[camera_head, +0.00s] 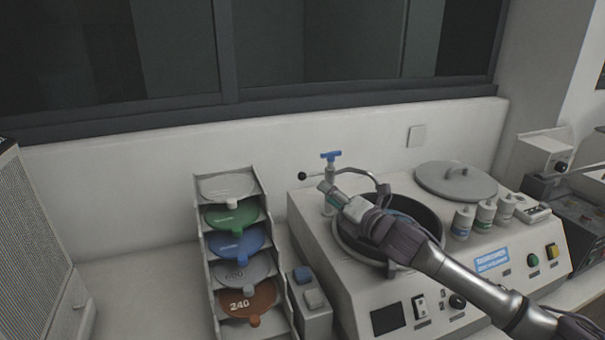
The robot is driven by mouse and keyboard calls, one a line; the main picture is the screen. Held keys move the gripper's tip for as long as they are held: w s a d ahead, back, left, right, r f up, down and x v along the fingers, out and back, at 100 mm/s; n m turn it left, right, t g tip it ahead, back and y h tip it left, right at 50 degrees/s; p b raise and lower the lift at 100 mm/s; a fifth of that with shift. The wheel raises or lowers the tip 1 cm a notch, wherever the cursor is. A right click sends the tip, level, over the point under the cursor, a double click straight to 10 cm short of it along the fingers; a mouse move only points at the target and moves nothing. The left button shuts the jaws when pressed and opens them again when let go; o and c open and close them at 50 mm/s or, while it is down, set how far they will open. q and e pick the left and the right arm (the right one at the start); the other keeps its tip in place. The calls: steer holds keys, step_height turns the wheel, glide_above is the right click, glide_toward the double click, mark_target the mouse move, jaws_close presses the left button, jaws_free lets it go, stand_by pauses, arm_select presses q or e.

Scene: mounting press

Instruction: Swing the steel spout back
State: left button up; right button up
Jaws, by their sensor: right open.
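The steel spout (362,173) is a thin curved pipe. It arches from a post with a blue tap handle (331,155) to the right, and its end hangs over the round bowl (431,215) of the press. A short lever with a black ball (302,175) sticks out left of the post. My right gripper (332,194) reaches in from the lower right, across the bowl, with its fingertips open beside the post, just below the spout. The gripper hides part of the post and bowl. I cannot tell whether it touches the spout. My left gripper is out of view.
A round grey lid (456,181) lies on the machine's right top, behind several small bottles (485,213). A rack of coloured discs (237,243) stands left, with a small block with blue and grey tops (309,299) beside it. The bench (140,290) left of the rack is clear.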

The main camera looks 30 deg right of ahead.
mark_target(305, 178)
steer(key=w+p, duration=0.2)
steer(key=w, duration=0.3)
steer(key=w+p, duration=0.2)
steer(key=w, duration=0.4)
steer(key=shift+w+a, duration=0.2)
steer(key=shift+w, duration=0.05)
steer(key=shift+w+f, duration=0.1)
steer(key=shift+w, duration=0.25)
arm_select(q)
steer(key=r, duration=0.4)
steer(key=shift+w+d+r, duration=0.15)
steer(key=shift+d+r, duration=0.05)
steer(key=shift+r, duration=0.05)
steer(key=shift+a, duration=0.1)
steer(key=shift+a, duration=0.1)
arm_select(e)
jaws_close()
